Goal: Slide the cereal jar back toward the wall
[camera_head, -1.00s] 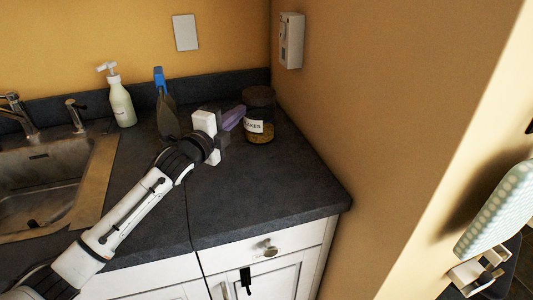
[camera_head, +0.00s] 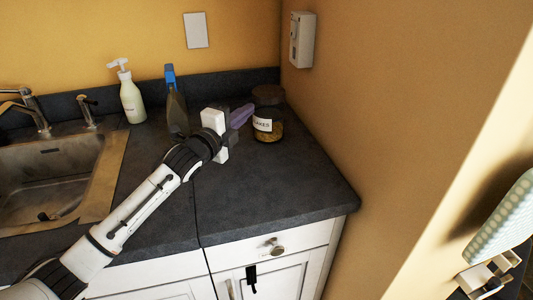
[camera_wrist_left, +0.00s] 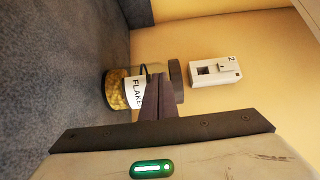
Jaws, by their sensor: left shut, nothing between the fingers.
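The cereal jar (camera_head: 268,128) is a clear round jar with a dark lid, a white label and yellow flakes inside. It stands upright on the dark counter (camera_head: 270,185), near the back corner. My left gripper (camera_head: 243,114) is shut and empty, its purple-grey fingertips just left of the jar. In the left wrist view the fingers (camera_wrist_left: 160,97) overlap the jar (camera_wrist_left: 117,90) and hide part of its label. I cannot tell whether they touch it. The yellow back wall (camera_head: 245,40) rises behind a dark upstand. My right gripper is not in view.
A blue-topped spray bottle (camera_head: 176,108) and a white soap pump bottle (camera_head: 131,100) stand left of the gripper. The sink (camera_head: 50,175) is farther left. The side wall (camera_head: 345,110) closes the right. The counter in front of the jar is clear.

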